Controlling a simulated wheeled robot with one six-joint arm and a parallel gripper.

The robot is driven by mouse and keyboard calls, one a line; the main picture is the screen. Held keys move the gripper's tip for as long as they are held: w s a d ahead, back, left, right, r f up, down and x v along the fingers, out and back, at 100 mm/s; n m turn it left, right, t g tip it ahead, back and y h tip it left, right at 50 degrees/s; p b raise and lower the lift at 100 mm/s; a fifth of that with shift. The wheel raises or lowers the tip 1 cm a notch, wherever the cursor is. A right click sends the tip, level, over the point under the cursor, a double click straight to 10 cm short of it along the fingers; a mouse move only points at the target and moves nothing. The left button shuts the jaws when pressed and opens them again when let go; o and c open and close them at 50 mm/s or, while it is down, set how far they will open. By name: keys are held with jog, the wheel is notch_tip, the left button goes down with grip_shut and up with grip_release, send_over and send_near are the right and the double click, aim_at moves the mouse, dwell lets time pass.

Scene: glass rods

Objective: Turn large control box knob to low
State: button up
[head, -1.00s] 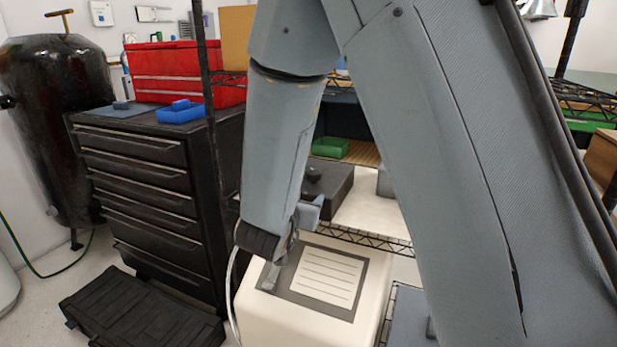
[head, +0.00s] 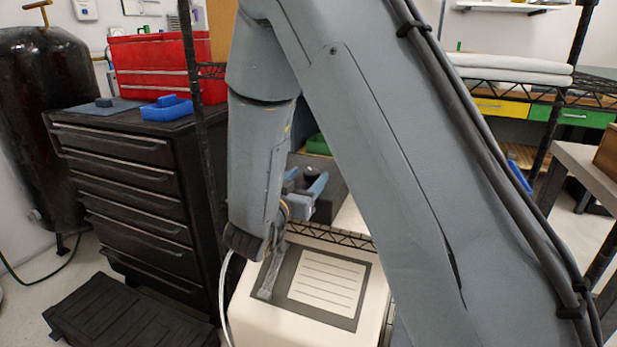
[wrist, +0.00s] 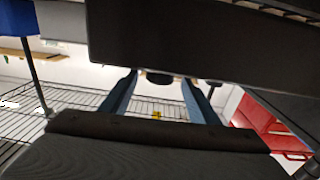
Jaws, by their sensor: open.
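A dark control box (head: 335,203) stands on the wire shelf behind my forearm in the head view, mostly hidden by my arm and gripper. My gripper (head: 307,180) is open, with its blue fingers in front of the box. In the wrist view a dark box (wrist: 190,45) fills the upper middle. A short black knob (wrist: 159,78) shows at its lower edge, between the tips of my open gripper (wrist: 158,84). Whether the fingers touch the knob cannot be told. The knob's setting and any marks are not visible.
A white box (head: 270,322) with a lined label stands below my gripper. The wire shelf edge (head: 330,235) runs close behind it. A shelf post (head: 190,70) and black drawer cabinet (head: 130,170) stand to the left. Wire shelving (wrist: 80,98) also shows in the wrist view.

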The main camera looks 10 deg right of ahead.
jog(key=shift+w+d, duration=0.4)
jog(key=shift+w, duration=0.15)
jog(key=c, duration=1)
jog(key=shift+c, duration=0.2)
